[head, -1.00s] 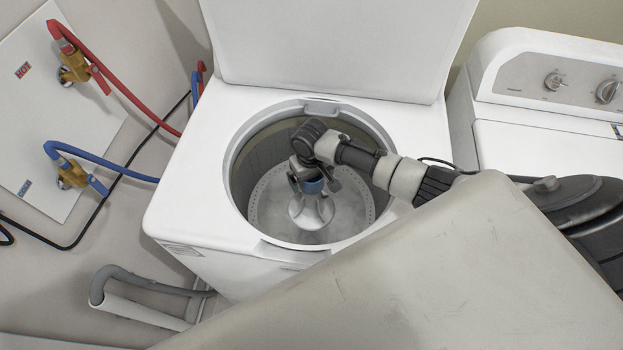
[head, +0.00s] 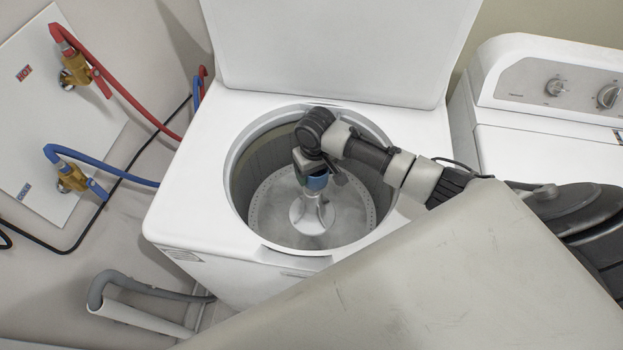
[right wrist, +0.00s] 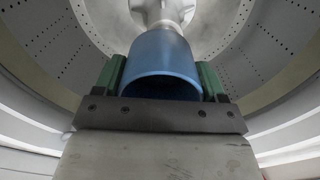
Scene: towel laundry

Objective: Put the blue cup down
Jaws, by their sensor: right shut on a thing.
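The blue cup (head: 317,183) is held by my right gripper (head: 316,176) above the agitator, inside the open washer tub. In the right wrist view the cup (right wrist: 163,58) sits between the two green fingers of my right gripper (right wrist: 161,80), which are shut on it. Its open rim faces the wrist camera. The white agitator (right wrist: 160,10) shows just beyond the cup; I cannot tell whether they touch. My right arm reaches in from the right. My left gripper is not in view.
The washer (head: 190,190) has its lid (head: 335,45) raised behind the round tub opening. A second white machine (head: 540,140) stands at the right. Red and blue hoses run along the left wall. A large pale panel (head: 430,290) fills the lower right foreground.

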